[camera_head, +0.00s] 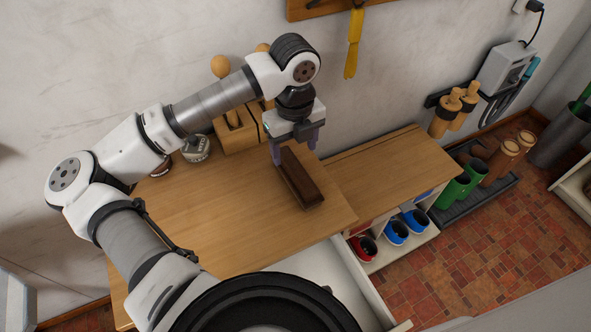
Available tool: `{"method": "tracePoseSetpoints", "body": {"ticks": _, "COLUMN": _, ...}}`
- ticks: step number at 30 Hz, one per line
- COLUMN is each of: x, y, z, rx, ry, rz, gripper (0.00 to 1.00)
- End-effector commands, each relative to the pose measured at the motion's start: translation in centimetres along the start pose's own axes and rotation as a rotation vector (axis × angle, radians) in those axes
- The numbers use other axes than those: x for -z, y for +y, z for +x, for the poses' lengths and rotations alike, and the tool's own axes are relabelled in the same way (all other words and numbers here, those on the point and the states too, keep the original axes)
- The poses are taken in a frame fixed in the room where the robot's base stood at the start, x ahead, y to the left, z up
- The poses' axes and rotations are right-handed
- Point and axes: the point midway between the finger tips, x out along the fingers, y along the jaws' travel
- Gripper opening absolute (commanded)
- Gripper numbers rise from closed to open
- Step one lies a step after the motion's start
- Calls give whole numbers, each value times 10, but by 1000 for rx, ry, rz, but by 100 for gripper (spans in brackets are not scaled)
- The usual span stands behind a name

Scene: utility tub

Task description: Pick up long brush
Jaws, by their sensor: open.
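The long brush (301,180) is a dark brown, long block lying on the wooden tabletop (225,215), right of the middle. Its far end is close to my gripper (293,152). My gripper is open, pointing down, with its two purple-grey fingers at the far end of the brush. One finger shows to the left of the brush and the other to the right and behind. I cannot tell whether the fingers touch the brush. The brush's underside is hidden.
A wooden block holder (238,130) with round-topped handles and a glass jar (196,148) stand near the wall. A lower wooden bench (385,170) with shoes beneath adjoins on the right. An open drawer (320,275) juts out in front. The tabletop's left part is clear.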

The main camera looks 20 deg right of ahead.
Motion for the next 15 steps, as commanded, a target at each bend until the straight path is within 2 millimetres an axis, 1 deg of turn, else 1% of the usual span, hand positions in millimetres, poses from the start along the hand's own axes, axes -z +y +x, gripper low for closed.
{"method": "tracePoseSetpoints", "body": {"ticks": 3, "x": 1, "y": 0, "z": 20, "rx": 1, "ry": 4, "rz": 3, "gripper": 67}}
{"method": "tracePoseSetpoints", "body": {"ticks": 6, "x": 2, "y": -1, "z": 32, "rx": 2, "ry": 3, "rz": 3, "gripper": 67}}
{"method": "tracePoseSetpoints", "body": {"ticks": 11, "x": 2, "y": -1, "z": 40, "rx": 3, "ry": 3, "rz": 3, "gripper": 67}}
{"method": "tracePoseSetpoints", "body": {"ticks": 15, "x": 7, "y": -1, "z": 54, "rx": 3, "ry": 6, "rz": 3, "gripper": 67}}
